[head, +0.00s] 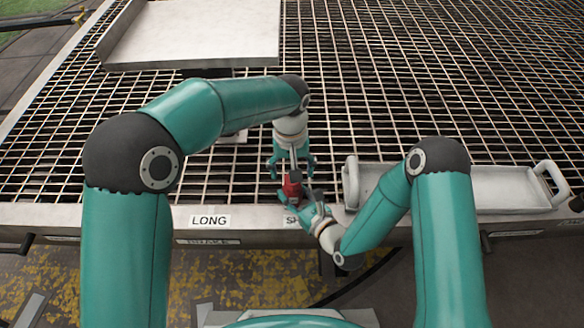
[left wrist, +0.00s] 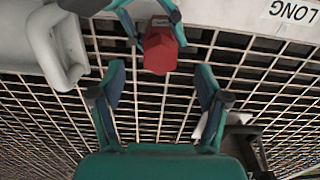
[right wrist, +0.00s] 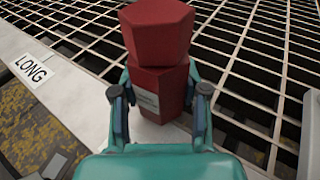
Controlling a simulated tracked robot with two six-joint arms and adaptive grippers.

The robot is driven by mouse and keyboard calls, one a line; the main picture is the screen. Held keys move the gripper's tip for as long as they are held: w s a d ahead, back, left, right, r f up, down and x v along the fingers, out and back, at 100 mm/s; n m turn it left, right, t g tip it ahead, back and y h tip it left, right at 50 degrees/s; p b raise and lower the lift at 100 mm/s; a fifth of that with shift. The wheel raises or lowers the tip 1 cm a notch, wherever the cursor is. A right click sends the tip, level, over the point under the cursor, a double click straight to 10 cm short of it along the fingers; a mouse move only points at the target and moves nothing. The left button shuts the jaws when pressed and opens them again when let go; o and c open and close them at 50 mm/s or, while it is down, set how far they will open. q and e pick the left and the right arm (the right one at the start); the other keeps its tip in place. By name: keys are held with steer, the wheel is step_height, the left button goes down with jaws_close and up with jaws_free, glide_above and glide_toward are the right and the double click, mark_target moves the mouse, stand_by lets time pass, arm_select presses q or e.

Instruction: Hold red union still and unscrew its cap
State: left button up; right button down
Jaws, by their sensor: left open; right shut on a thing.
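The red union (head: 292,188) stands upright near the front edge of the grating table. In the right wrist view its wider hexagonal cap (right wrist: 157,32) sits on top of a body (right wrist: 160,88) with a pale label. My right gripper (right wrist: 159,97) is shut on the body, one finger on each side, below the cap. In the left wrist view the cap top (left wrist: 160,50) shows between the right gripper's fingers. My left gripper (left wrist: 160,92) is open and empty, its fingers apart from the cap. In the head view the left gripper (head: 291,165) points down just behind and above the union.
A pale tray with raised handles (head: 510,190) lies to the right, partly behind my right arm. A flat metal plate (head: 200,40) is at the back left. LONG (head: 209,221) marks the front rim; another label is partly hidden. Much of the grating is bare.

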arm_select(q)
steer(key=shift+f, duration=0.15)
steer(key=shift+s+f, duration=0.1)
steer(key=shift+f, duration=1.75)
jaws_close()
steer(key=n, duration=0.4)
steer(key=shift+d+n, duration=0.1)
steer(key=shift+n, duration=0.9)
